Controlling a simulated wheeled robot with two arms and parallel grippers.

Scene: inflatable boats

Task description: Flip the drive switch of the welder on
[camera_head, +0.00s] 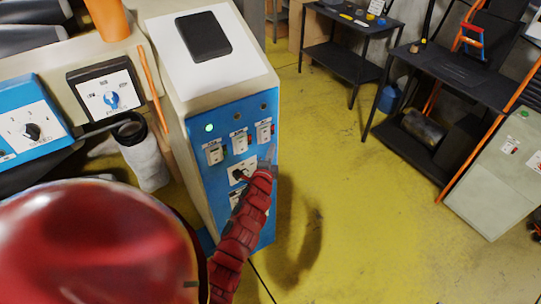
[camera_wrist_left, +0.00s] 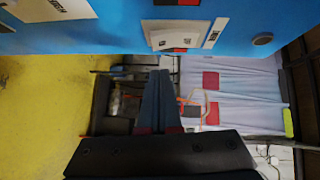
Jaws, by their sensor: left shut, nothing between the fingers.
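The welder (camera_head: 262,110) is a beige cabinet with a blue front panel, in the middle of the head view. A green light glows at the panel's upper left. Several white switch plates (camera_head: 240,138) sit below it; their labels are too small to read, so I cannot tell which is the drive switch. My left gripper (camera_head: 270,156) is shut and empty, close to the right part of the panel, and my red arm hides some lower plates. In the left wrist view the closed fingers (camera_wrist_left: 158,76) lie below a white switch plate (camera_wrist_left: 178,36) with a red part; contact cannot be told.
A black device (camera_head: 203,36) lies on the welder's top. Control boxes (camera_head: 105,92) with dials stand on the bench at left, beside an orange rod (camera_head: 152,88). Black tables (camera_head: 345,60) and a grey-green cabinet (camera_head: 500,175) stand at right. The yellow floor between is clear.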

